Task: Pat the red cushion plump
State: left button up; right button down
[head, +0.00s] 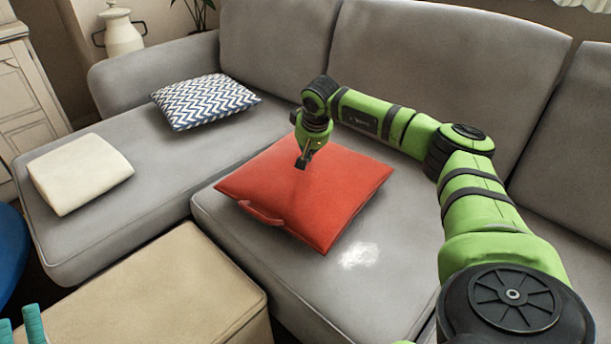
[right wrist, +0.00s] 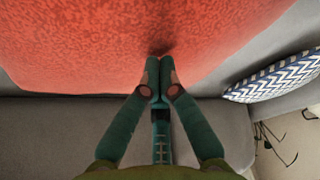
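The red cushion (head: 310,195) lies flat on the grey sofa seat, with a strap handle on its near left edge. It fills the upper part of the right wrist view (right wrist: 110,45). My right gripper (head: 302,162) points down over the cushion's upper middle. Its two teal fingers are pressed together with nothing between them (right wrist: 160,75). The fingertips are at or just above the red cloth, by a dark patch that looks like shadow; contact is not certain. My left gripper (head: 19,325) shows only as two separated teal fingertips in the bottom left corner, apart and empty.
A zigzag-patterned cushion (head: 203,100) and a cream cushion (head: 80,172) lie on the sofa's left part. A beige ottoman (head: 150,300) stands in front. A white patch (head: 359,255) marks the seat right of the red cushion. The backrest (head: 450,75) rises behind.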

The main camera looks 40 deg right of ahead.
jog(key=shift+f, duration=0.2)
jog(key=shift+f, duration=0.5)
jog(key=shift+r+p, duration=0.75)
jog(key=shift+r, duration=0.05)
jog(key=shift+f, duration=0.2)
jog(key=shift+f+b, duration=0.5)
jog(key=shift+f, duration=0.15)
